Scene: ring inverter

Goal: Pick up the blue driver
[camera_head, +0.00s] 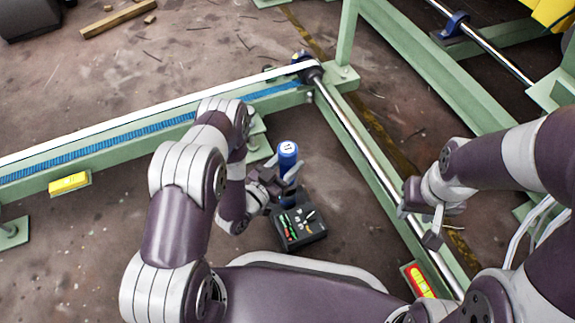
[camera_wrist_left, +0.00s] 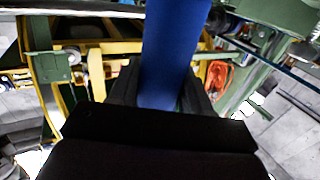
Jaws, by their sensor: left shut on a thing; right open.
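The blue driver (camera_head: 288,157) stands roughly upright in the head view, with a pale round mark on its top end. My left gripper (camera_head: 287,184) is shut on it, above a dark tool case. In the left wrist view the blue body of the driver (camera_wrist_left: 172,55) rises between the dark fingers (camera_wrist_left: 168,95). My right gripper (camera_head: 420,218) is open and empty, in front of the green frame's metal shaft on the right.
The black case (camera_head: 298,228) with small coloured parts lies on the floor below my left gripper. A green frame (camera_head: 380,177) with a metal shaft (camera_head: 360,145) runs along the right. A blue-belted rail (camera_head: 100,147) runs to the left. A wooden stick (camera_head: 115,18) lies far left.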

